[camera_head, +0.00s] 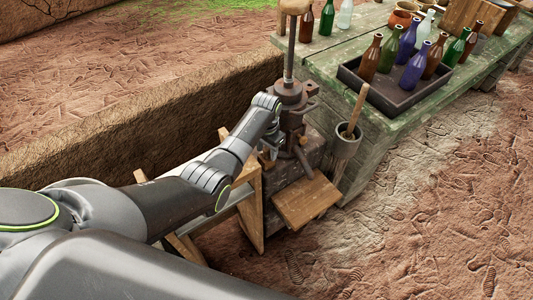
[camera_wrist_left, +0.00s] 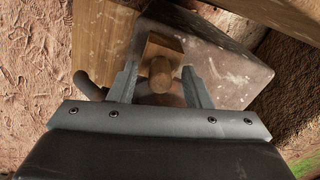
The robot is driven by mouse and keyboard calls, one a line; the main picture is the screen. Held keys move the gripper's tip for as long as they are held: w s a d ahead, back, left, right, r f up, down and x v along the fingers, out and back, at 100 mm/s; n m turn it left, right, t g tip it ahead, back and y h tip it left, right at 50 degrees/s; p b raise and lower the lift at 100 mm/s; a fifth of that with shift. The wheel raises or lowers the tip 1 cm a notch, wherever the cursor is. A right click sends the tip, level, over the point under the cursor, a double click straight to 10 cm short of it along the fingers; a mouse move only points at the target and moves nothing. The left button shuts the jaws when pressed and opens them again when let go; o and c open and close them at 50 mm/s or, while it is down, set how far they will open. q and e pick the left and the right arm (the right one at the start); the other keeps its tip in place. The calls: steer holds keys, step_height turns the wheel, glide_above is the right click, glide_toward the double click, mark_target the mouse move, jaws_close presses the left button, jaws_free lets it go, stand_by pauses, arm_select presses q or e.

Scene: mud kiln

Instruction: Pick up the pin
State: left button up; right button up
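In the left wrist view, a short round brown peg end (camera_wrist_left: 160,76), which looks like the pin, faces the camera on a brown block. My left gripper (camera_wrist_left: 160,92) is open, with one finger on each side of the peg and a gap visible on both sides. In the head view, my left gripper (camera_head: 272,146) is beside the dark metal press (camera_head: 290,97), its fingers partly hidden by the wrist. The pin cannot be made out surely there. My right gripper is in neither view.
The press has a tall upright rod and stands on a block beside a wooden board (camera_head: 306,200). A grey pot (camera_head: 346,146) with a wooden handle hangs close to its right. A green table (camera_head: 330,62) carries a dark tray (camera_head: 388,97) of several bottles.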

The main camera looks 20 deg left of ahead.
arm_select(q)
steer(key=c, duration=0.8)
steer(key=shift+r, duration=0.1)
step_height(320, 180, up, 24)
steer(key=p, duration=1)
steer(key=shift+f, duration=0.2)
